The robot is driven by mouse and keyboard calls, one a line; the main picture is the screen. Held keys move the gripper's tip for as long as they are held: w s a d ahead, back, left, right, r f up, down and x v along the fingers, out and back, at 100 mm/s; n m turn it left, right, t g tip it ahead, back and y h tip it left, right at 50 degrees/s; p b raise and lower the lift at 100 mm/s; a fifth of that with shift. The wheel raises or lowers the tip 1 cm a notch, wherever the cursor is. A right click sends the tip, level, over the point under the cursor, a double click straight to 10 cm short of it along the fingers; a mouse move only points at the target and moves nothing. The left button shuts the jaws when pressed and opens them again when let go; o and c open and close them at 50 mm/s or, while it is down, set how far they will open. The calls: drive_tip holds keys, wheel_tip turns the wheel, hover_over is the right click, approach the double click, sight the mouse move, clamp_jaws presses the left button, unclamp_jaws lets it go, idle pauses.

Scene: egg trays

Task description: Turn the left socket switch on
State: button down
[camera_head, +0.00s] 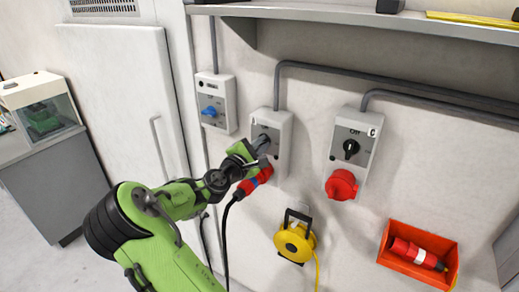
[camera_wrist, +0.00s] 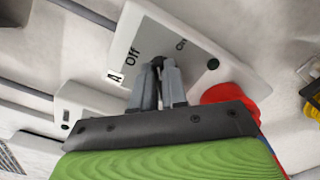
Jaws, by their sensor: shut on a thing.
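The left socket is a grey box (camera_head: 285,131) on the wall, marked "A", and it also shows in the wrist view (camera_wrist: 150,28). Its black switch knob (camera_wrist: 157,62) sits between the "Off" and "On" labels and is mostly hidden by my fingers; I cannot tell which way it points. My gripper (camera_head: 262,143) is at the front of this box, its two grey fingers (camera_wrist: 158,78) shut on the knob. A red plug (camera_head: 254,181) with a black cable is in the socket below; its red part (camera_wrist: 228,93) shows beside my gripper in the wrist view.
The right socket (camera_head: 353,150) has a black knob at "Off" and a red cover. A box with a blue knob (camera_head: 215,104) hangs to the left. A yellow cable reel (camera_head: 294,241) and an orange bin (camera_head: 418,268) with a red plug are below. A shelf (camera_head: 380,17) runs above.

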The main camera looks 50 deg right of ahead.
drive_tip(key=m+b, duration=0.1)
drive_tip(key=m, duration=0.1)
drive_tip(key=m+b, duration=0.2)
drive_tip(key=shift+s+f+m, duration=0.15)
drive_tip(key=shift+f+m, duration=0.15)
drive_tip(key=shift+f, duration=0.1)
drive_tip(key=shift+f+m+b, duration=0.1)
drive_tip(key=shift+m+b, duration=1.4)
drive_tip(key=shift+m, duration=0.1)
drive_tip(key=c, duration=1.2)
unclamp_jaws()
drive_tip(key=shift+o, duration=0.2)
drive_tip(key=s+a, duration=0.1)
drive_tip(key=a, duration=1.4)
drive_tip(key=shift+s+a, duration=0.25)
drive_tip(key=shift+a, duration=0.1)
